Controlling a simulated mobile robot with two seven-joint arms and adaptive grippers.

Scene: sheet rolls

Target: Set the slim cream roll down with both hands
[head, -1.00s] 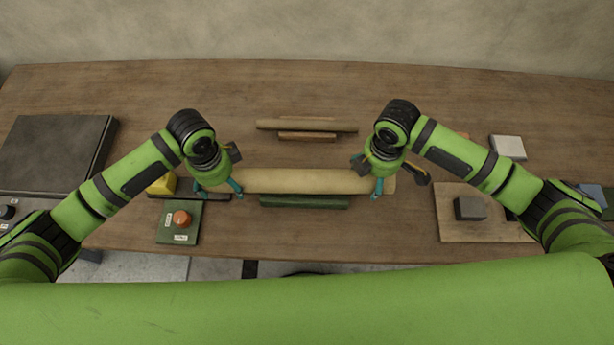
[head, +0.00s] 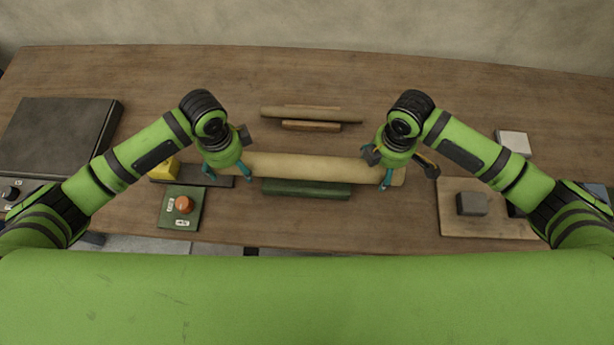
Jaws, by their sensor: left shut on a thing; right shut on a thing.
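The slim cream roll (head: 300,167) lies level across the middle of the head view, between my two grippers. My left gripper (head: 228,176) is shut on it near its left end, and my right gripper (head: 378,172) is shut on it near its right end. The roll shows just behind a dark green cradle (head: 305,189) and overlaps its back edge in the picture. I cannot tell whether the roll touches anything below it. Its left end is hidden by my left gripper; its right end shows just past my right gripper.
A thinner tan roll (head: 312,115) sits on a wooden cradle (head: 311,127) behind. A green box with an orange button (head: 183,205) and a yellow block (head: 164,169) are at left. A dark grey block (head: 471,204) rests on a board (head: 490,229) at right. The table's back is clear.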

